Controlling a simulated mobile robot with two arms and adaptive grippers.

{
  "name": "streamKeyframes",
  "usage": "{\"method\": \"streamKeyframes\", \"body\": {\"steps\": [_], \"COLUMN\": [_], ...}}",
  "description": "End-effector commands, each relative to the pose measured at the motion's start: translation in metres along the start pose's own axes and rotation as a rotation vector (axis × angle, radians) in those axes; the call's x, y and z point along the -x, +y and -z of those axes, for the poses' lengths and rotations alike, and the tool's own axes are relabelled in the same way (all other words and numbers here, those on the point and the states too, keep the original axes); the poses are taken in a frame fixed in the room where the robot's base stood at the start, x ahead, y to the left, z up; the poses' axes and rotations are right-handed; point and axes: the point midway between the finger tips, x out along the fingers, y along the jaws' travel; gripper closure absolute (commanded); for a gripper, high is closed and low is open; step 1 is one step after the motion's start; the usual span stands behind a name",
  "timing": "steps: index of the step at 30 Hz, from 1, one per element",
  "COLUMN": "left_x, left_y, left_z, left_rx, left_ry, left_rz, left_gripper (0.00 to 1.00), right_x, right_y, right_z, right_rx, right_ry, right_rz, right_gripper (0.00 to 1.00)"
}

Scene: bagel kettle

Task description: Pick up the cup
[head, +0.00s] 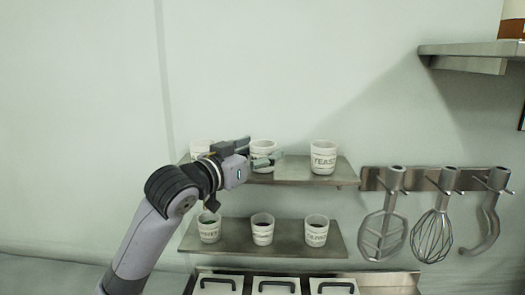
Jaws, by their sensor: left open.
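Several white cups with printed labels stand on two wall shelves. On the upper shelf, my left gripper (262,153) is at the middle cup (263,146), with its fingers apart and one finger across the cup's front. I cannot tell whether the fingers touch it. The right cup (323,157) stands clear on the same shelf. The left cup (200,147) is partly hidden by my left arm. The lower shelf holds three more cups, at left (209,228), middle (262,229) and right (316,230), with dark or green contents. My right gripper is not in view.
The upper metal shelf (300,180) and lower metal shelf (285,250) are fixed to the pale wall. A rack (425,180) with several mixer tools hangs at right. Lidded containers (275,285) sit below. A higher shelf (470,50) is at upper right.

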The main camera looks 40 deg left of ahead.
Motion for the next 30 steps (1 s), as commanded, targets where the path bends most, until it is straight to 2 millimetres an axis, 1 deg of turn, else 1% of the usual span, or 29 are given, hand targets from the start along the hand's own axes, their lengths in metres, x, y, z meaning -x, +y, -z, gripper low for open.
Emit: {"method": "streamKeyframes", "body": {"steps": [1, 4, 11, 12, 30], "left_x": [-0.0068, -0.0140, -0.0154, -0.0154, -0.0151], "left_y": [-0.0005, -0.0001, 0.0000, 0.0000, 0.0000], "left_z": [0.0021, 0.0005, -0.0009, -0.0009, -0.0009], "left_rx": [0.002, 0.001, -0.001, -0.001, -0.001], "left_ry": [-0.002, -0.001, 0.000, 0.000, -0.001], "left_rz": [0.001, 0.000, 0.000, 0.000, 0.000], "left_gripper": [0.34, 0.34, 0.34, 0.35, 0.75], "right_x": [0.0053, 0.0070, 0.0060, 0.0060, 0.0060], "right_y": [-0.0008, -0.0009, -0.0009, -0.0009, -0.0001], "right_z": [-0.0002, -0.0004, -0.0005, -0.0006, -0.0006], "right_rx": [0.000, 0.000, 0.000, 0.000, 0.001], "right_ry": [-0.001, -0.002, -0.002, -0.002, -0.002], "right_rz": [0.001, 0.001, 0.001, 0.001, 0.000], "right_gripper": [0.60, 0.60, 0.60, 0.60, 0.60]}}
